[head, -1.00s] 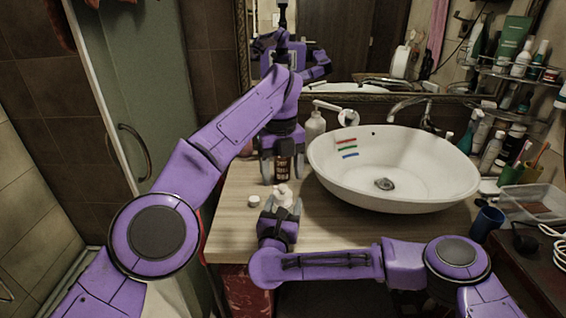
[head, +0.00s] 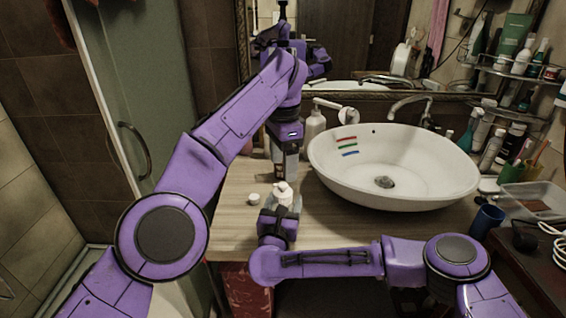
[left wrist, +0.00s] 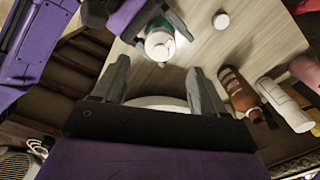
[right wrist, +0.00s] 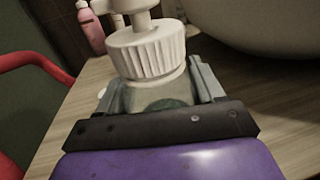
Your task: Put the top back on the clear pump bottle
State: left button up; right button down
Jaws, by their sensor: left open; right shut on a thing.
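The clear pump bottle (right wrist: 155,95) stands near the front of the counter, with its white ribbed pump top (right wrist: 150,52) resting on its neck. I cannot tell whether the top is screwed tight. The pump top also shows in the head view (head: 283,191), and the bottle shows from above in the left wrist view (left wrist: 161,44). My right gripper (head: 280,212) is shut on the bottle body below the collar. My left gripper (left wrist: 158,85) is open and empty, behind the bottle and near the brown bottle in the head view; its fingers are partly hard to make out there.
The white basin (head: 390,165) takes up the counter's right side. A small white cap (head: 253,197) lies left of the bottle. A brown bottle (left wrist: 238,92) and a white dispenser (head: 315,124) stand behind. Bare wood (head: 235,222) is free at front left.

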aim_at(283, 184)
pick_arm(q)
jog(key=shift+w+a+f, duration=0.1)
jog(key=shift+f, duration=0.4)
notch_tip(283, 184, down, 7)
